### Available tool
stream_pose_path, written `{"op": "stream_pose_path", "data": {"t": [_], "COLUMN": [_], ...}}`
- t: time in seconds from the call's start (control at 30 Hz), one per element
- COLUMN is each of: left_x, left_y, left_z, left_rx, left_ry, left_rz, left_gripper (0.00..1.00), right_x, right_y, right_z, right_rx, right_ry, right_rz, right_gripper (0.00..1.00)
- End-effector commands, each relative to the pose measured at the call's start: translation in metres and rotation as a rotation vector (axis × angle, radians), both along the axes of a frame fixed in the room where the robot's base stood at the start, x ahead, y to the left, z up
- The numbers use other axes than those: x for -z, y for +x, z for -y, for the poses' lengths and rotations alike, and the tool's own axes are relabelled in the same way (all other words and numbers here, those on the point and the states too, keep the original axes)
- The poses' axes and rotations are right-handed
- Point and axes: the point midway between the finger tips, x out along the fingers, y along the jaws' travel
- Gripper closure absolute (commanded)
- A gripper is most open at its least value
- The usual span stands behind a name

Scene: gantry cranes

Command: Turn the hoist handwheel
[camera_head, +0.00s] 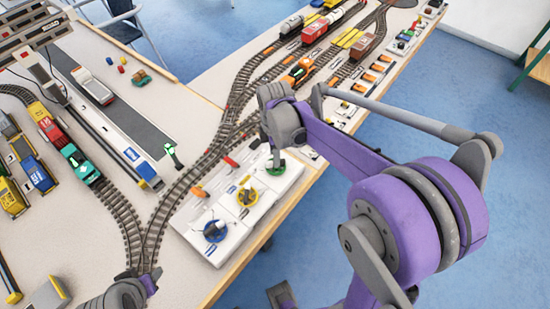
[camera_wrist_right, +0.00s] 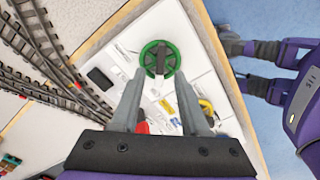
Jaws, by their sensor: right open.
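A white control panel (camera_head: 205,247) lies along the table's edge with three handwheels: blue (camera_head: 215,231), yellow (camera_head: 247,196) and green (camera_head: 275,167). I cannot read which is the hoist handwheel. My right gripper (camera_head: 276,152) points down at the green handwheel and partly hides it. In the right wrist view the open right gripper (camera_wrist_right: 162,82) has the green handwheel (camera_wrist_right: 159,58), with its dark crossbar, just past and between its fingertips. Contact cannot be told. The yellow handwheel (camera_wrist_right: 206,106) is partly behind a finger. Part of my left arm shows at the lower left; its fingers are unclear.
Model tracks (camera_head: 222,140) run beside the panel, with a green train car (camera_head: 80,163) at left. A gantry crane (camera_head: 40,40) stands at the upper left. A red lever (camera_wrist_right: 142,127) sits near a finger. Orange and white parts line the table's right edge.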

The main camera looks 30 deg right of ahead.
Motion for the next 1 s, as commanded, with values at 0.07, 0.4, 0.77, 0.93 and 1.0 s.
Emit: {"op": "stream_pose_path", "data": {"t": [0.07, 0.4, 0.77, 0.93, 1.0], "left_x": [0.002, 0.002, 0.002, 0.002, 0.002], "left_y": [0.0, 0.0, 0.0, 0.0, 0.0], "left_z": [0.0, 0.0, 0.0, 0.0, 0.0], "left_rx": [0.0, 0.0, 0.0, 0.0, 0.0], "left_ry": [0.0, 0.0, 0.0, 0.0, 0.0], "left_rz": [-0.001, -0.001, -0.001, -0.001, -0.001], "left_gripper": [0.5, 0.5, 0.5, 0.5, 0.5], "right_x": [0.011, 0.024, 0.024, 0.024, 0.024], "right_y": [0.0, 0.0, 0.0, 0.0, 0.0], "right_z": [0.0, 0.0, 0.0, 0.0, 0.0], "right_rx": [0.0, 0.001, 0.001, 0.001, 0.001], "right_ry": [0.0, 0.0, 0.0, 0.0, 0.0], "right_rz": [0.0, 0.0, 0.0, 0.0, 0.0], "right_gripper": [0.55, 0.55, 0.98, 1.0, 1.0]}}
